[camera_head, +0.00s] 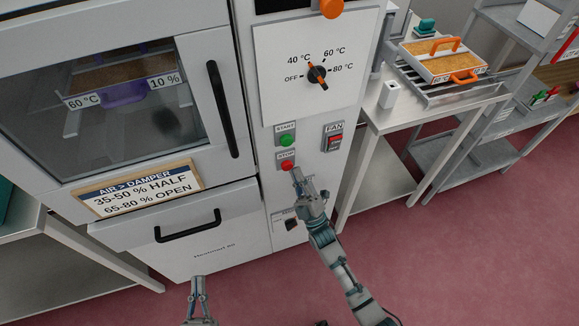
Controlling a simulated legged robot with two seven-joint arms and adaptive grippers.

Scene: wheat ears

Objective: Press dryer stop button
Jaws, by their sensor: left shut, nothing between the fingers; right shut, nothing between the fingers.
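The dryer (210,240) is a grey cabinet with a control panel on its right side. The red stop button (288,165) sits under a STOP label, below the green start button (286,140). My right gripper (296,172) is shut and empty, its fingertips at the lower right edge of the stop button. I cannot tell whether they touch it. My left gripper (198,282) is shut and empty, low in front of the dryer's bottom drawer.
A red fan switch (335,142) and a temperature dial (317,75) are on the same panel. The dryer door has a black handle (222,108). A side table (420,112) at right holds a grain tray (443,60). The pink floor at lower right is clear.

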